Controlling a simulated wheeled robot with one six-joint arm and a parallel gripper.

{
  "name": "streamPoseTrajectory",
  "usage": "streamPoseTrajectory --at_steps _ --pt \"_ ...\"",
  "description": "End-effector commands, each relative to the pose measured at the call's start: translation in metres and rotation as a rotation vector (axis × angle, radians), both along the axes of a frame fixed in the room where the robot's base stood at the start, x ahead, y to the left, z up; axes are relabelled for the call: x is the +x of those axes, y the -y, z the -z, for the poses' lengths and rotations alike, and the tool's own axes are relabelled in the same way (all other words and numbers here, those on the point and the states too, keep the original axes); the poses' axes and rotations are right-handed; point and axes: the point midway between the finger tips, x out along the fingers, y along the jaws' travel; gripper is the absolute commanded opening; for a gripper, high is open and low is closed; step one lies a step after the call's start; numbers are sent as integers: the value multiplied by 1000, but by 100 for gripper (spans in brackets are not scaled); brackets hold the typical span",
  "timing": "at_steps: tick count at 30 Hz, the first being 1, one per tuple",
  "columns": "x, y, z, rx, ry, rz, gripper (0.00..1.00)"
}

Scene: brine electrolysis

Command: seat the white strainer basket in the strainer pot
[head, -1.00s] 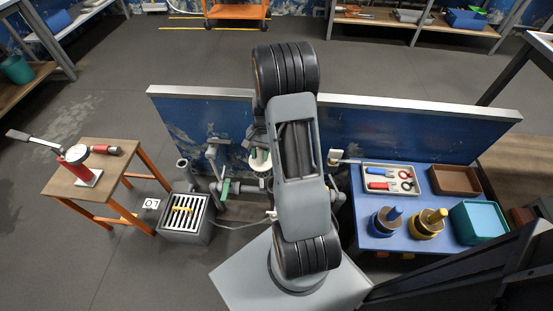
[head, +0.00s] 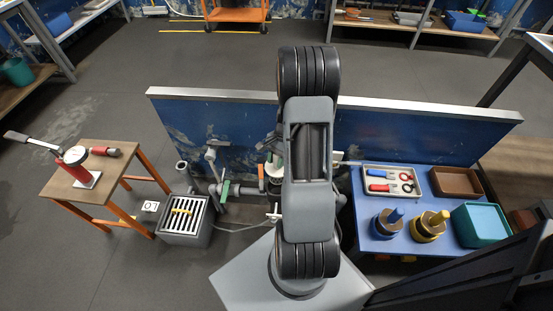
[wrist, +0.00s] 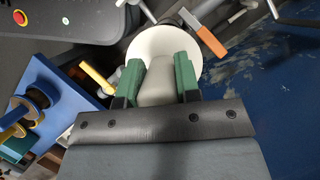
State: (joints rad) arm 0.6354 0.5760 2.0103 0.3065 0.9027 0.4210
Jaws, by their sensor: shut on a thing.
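The white strainer basket (wrist: 155,42) shows in the wrist view as a round white disc just beyond my fingertips. My gripper (wrist: 158,80) has green fingers closed on a grey piece that reaches to the disc, so it holds the basket. In the head view, the white basket (head: 274,169) shows partly at the left of my arm, over the pipework in front of the blue panel. My arm hides much of this spot. I cannot make out the strainer pot clearly, nor tell whether the basket touches it.
Pipework with a green-handled valve (head: 225,190) runs along the blue panel (head: 400,130). An orange handle (wrist: 211,42) and a yellow handle (wrist: 97,79) lie close around the basket. A blue table (head: 375,238) with tools stands at right, a grated box (head: 184,228) at left.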

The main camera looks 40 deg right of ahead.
Motion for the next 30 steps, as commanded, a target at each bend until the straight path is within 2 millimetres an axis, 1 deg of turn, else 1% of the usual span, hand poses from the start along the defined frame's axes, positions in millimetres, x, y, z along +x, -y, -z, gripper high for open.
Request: streamPoseTrajectory --at_steps 1,12,18,22,30 --pt "0 0 5 1 0 0 0" --pt "0 0 36 1 -1 -1 0" --pt "0 0 50 1 -1 -1 0" --pt "0 0 53 1 -1 -1 0" --pt "0 0 53 1 0 -1 0"
